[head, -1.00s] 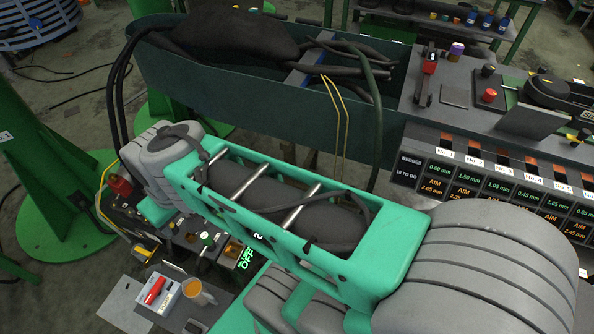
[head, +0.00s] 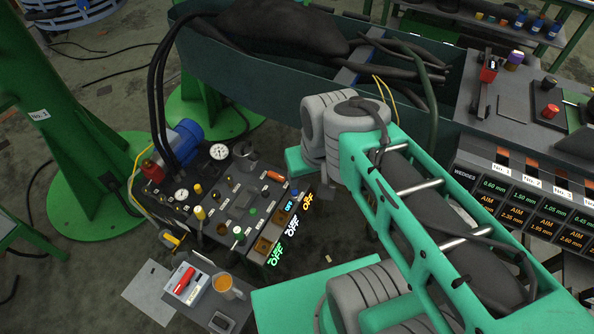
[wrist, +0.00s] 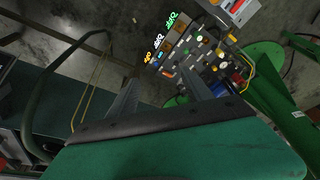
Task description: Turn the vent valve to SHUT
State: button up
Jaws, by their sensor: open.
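The control panel (head: 222,222) stands left of my arm in the head view, with small valves, knobs, gauges and labels too small to read. A yellow-topped knob (head: 200,212) and a green-topped knob (head: 238,231) stand up from it. I cannot tell which one is the vent valve or how it is set. Lit OFF signs (head: 276,256) show along its right edge. In the wrist view the panel (wrist: 190,55) appears beyond my fingers, turned around. My gripper (wrist: 160,93) is open and empty, apart from the panel. In the head view my arm hides the gripper.
A blue cylinder (head: 185,140) and black hoses stand behind the panel, beside a green column (head: 45,120). A dark green trough (head: 260,70) runs behind my arm.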

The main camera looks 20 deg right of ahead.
aim_at(277, 177)
jog(key=z, duration=0.05)
jog(key=k, duration=0.5)
jog(key=z, duration=1.2)
jog(key=i, duration=0.85)
jog(key=u, duration=1.65)
jog(key=i, duration=0.5)
